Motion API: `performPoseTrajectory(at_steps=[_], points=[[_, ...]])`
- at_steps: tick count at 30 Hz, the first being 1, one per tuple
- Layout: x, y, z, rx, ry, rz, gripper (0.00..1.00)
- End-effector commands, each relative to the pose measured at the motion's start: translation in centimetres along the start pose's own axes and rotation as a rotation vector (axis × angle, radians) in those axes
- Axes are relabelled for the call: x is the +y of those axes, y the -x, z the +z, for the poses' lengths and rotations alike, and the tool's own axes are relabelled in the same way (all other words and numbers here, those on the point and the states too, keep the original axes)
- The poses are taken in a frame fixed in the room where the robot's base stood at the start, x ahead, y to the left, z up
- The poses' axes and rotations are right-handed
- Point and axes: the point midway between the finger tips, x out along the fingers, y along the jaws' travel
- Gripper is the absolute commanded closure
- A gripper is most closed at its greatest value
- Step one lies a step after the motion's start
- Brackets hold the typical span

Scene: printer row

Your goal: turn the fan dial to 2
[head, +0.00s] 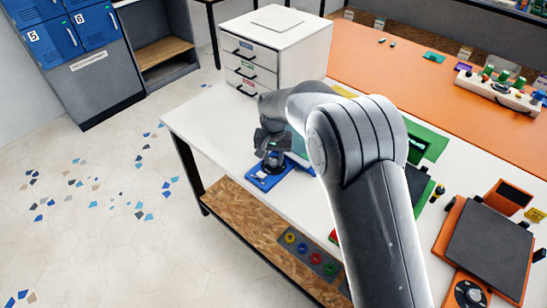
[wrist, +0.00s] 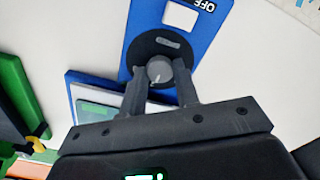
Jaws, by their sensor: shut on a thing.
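The fan dial is a grey knob (wrist: 159,69) on a black disc (wrist: 163,50), set on a blue plate (wrist: 206,30). An upside-down OFF label shows near the top of the wrist view, beside a white square on the plate. A small pale mark shows on the knob; no number 2 is readable. My gripper (wrist: 159,80) is shut on the knob, one finger on each side. In the head view my gripper (head: 273,155) points down over the blue plate (head: 262,182) near the white table's left edge, and hides most of the dial.
A white drawer cabinet (head: 277,50) stands behind the gripper. A green device (head: 428,142) and an orange device with a grey lid (head: 488,248) are on the right. Another dial (head: 468,294) sits at lower right. My arm covers the table's middle.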

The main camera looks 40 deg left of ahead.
Motion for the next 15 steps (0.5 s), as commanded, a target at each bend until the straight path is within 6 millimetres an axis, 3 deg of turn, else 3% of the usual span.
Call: performPoseTrajectory(at_steps=[2,3,11,15], points=[[0.01,0.04,-0.05,0.002,0.000,0.000,0.94],[0.01,0.04,-0.05,0.002,0.001,0.000,0.71],[0.00,0.02,-0.02,0.001,0.001,0.000,0.50],[0.00,0.01,-0.01,0.000,0.001,0.000,0.50]])
